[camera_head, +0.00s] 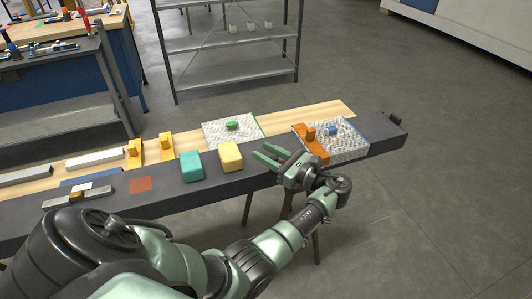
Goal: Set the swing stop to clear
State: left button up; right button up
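An orange bar with a raised knob (321,151), which looks like the swing stop, lies along the left edge of a white textured pad (350,152) at the right of the bench. A small blue piece (333,131) sits on that pad. My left gripper (265,155) is just left of the orange bar, apart from it in the picture. Its two green fingers are spread, with nothing seen between them. My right gripper is not in view.
A yellow block (230,157) and a teal block (191,166) stand left of my gripper on the dark bench edge (235,183). Behind them, a green piece (232,125) sits on another white pad (215,134). Two yellow brackets (166,149) stand farther left.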

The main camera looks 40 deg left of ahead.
aim_at(278, 160)
pick_arm(q)
jog(key=d+b, duration=0.2)
jog(key=d, duration=0.5)
jog(key=shift+w+d, duration=0.15)
jog(key=shift+d, duration=0.25)
